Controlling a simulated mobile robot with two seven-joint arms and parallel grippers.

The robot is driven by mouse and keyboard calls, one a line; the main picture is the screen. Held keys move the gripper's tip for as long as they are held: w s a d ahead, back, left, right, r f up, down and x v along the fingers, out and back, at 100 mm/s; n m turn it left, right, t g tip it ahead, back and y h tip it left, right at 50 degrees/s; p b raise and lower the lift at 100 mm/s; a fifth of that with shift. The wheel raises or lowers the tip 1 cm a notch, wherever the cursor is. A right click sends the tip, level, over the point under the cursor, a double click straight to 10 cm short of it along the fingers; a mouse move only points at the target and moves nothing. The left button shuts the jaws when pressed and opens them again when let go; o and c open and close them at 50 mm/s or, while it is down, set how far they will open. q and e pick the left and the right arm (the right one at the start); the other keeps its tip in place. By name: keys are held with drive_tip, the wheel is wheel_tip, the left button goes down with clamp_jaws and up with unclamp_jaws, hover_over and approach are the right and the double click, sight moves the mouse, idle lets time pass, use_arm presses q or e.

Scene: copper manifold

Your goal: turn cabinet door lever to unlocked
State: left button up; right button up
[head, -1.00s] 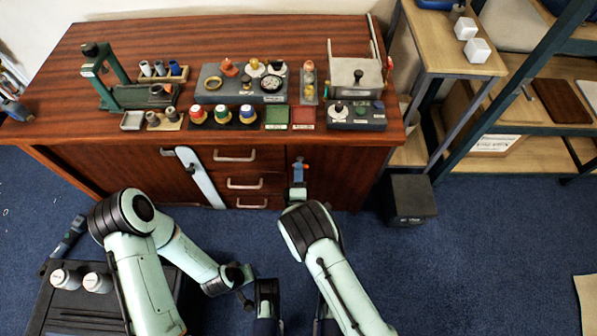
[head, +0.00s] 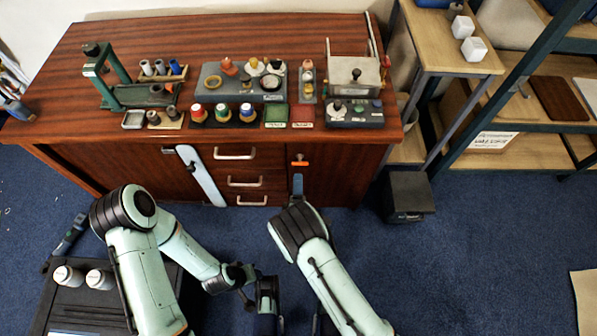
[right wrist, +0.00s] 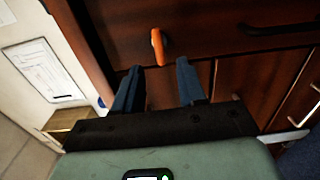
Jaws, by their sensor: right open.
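The orange door lever (head: 299,163) is on the right cabinet door (head: 335,172), near the door's upper left. It looks roughly level in the head view. In the right wrist view the lever (right wrist: 158,47) stands just beyond the fingertips, between their lines. My right gripper (head: 298,180) is in front of the door, below the lever in the head view. Its two blue fingers (right wrist: 158,70) are apart with nothing between them. My left arm is folded at the lower left; its gripper's fingers are too unclear to read.
Drawers with metal handles (head: 234,153) are left of the door, beside a pale blue bar (head: 200,175). The tabletop (head: 260,40) carries several fixtures and small parts. A black box (head: 408,197) stands on the floor at right. Blue carpet is open at lower right.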

use_arm(q)
drive_tip(key=shift+s+d+r+g+p, duration=0.25)
drive_tip(key=shift+s+r, duration=0.15)
drive_tip(key=shift+s, duration=0.1)
drive_tip(key=shift+s+d+r+g+p, duration=0.15)
drive_tip(key=shift+s+d+r+p, duration=0.15)
drive_tip(key=shift+s, duration=0.2)
use_arm(e)
drive_tip(key=s, duration=0.8)
use_arm(q)
drive_tip(key=shift+a, duration=0.1)
use_arm(e)
drive_tip(key=shift+w, duration=0.1)
